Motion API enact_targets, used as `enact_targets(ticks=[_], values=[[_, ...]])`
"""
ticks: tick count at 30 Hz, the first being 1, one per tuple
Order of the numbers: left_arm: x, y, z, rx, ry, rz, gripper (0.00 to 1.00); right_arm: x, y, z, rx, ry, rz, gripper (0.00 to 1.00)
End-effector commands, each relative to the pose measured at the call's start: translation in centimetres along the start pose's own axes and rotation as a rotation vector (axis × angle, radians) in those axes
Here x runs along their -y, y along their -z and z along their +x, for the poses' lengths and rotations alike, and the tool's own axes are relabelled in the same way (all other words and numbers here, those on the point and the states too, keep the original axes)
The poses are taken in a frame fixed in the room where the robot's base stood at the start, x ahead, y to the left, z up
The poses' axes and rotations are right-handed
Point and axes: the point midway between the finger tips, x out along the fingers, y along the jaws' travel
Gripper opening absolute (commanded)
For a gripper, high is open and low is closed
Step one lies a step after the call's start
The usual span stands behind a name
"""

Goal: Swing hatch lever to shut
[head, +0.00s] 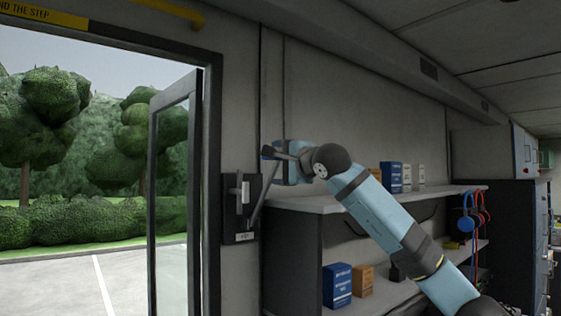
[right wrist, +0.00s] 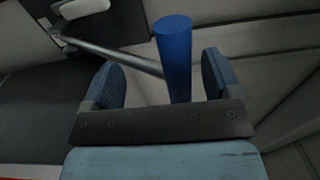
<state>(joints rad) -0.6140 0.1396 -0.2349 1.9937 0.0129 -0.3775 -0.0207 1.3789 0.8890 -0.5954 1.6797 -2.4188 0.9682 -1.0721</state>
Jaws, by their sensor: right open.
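The hatch lever is a grey metal rod (head: 262,200) that rises, tilted to the right, from a dark wall plate (head: 228,208) beside the doorway. In the right wrist view its rod (right wrist: 120,56) ends in a blue cylindrical handle (right wrist: 174,50). My right gripper (head: 272,152) is at the lever's upper end, its fingers spread. In the right wrist view the handle stands between the two open fingers, nearer the right one, with gaps visible on both sides. In the head view my gripper mostly hides the handle. My left gripper is not in view.
A glazed door (head: 170,190) stands open at left. A shelf unit (head: 300,205) with boxes lies right of the lever, under my right arm.

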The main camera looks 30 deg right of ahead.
Motion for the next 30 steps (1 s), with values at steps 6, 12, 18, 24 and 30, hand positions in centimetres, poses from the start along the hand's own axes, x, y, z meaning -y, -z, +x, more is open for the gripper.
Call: enact_targets(ticks=[6,12,18,24,30], values=[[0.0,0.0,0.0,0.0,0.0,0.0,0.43,0.0,0.0,0.0,0.0,0.0,0.0,0.77],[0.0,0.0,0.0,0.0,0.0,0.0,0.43,0.0,0.0,0.0,0.0,0.0,0.001,0.31],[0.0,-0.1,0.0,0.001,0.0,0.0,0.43,0.0,0.0,0.0,0.0,0.001,0.001,0.14],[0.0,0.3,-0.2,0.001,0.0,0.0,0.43,0.4,0.0,0.0,0.0,-0.01,0.001,0.14],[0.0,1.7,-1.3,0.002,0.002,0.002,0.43,1.8,0.0,0.1,0.0,-0.079,0.002,0.12]])
